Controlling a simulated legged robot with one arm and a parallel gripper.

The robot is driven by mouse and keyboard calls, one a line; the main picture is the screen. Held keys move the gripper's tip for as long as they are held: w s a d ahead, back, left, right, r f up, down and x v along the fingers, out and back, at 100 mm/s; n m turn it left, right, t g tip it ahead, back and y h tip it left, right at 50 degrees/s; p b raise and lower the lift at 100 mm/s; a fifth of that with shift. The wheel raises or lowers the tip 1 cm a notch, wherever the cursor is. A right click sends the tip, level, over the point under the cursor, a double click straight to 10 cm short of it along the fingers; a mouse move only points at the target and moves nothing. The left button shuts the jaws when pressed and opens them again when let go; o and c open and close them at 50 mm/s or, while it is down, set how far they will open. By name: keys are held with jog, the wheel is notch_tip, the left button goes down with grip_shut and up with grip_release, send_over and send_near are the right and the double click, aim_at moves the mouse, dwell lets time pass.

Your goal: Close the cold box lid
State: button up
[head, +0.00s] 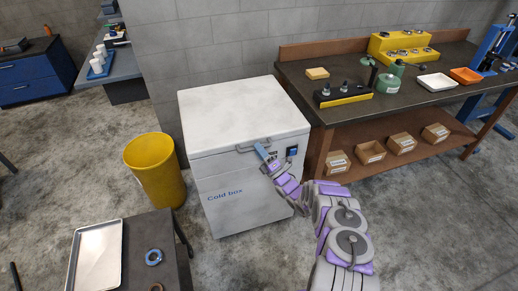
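The cold box (225,203) is a white chest on the floor against the grey wall, with "Cold box" in blue letters on its front. Its lid (240,112) lies flat over the top, and I see no clear gap along its front edge. A handle (254,145) sits on the lid's front edge. My gripper (263,152) is at the front of the box, just below and touching or very close to the handle. Its fingers are too small and partly hidden to tell whether they are open.
A yellow bin (156,170) stands left of the box. A workbench (440,92) with tools and trays stands close on the right, with cardboard boxes (370,152) on its lower shelf. A small table with a metal tray (97,257) is at front left. The floor in front is partly clear.

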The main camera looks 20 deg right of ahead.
jog(key=shift+o, duration=1.1)
jog(key=shift+f, duration=0.2)
jog(key=shift+s+d+f, duration=0.2)
jog(key=shift+f, duration=0.05)
jog(key=v, duration=1.1)
jog(key=shift+s+p, duration=0.2)
jog(key=shift+p, duration=0.15)
jog(key=shift+s, duration=0.1)
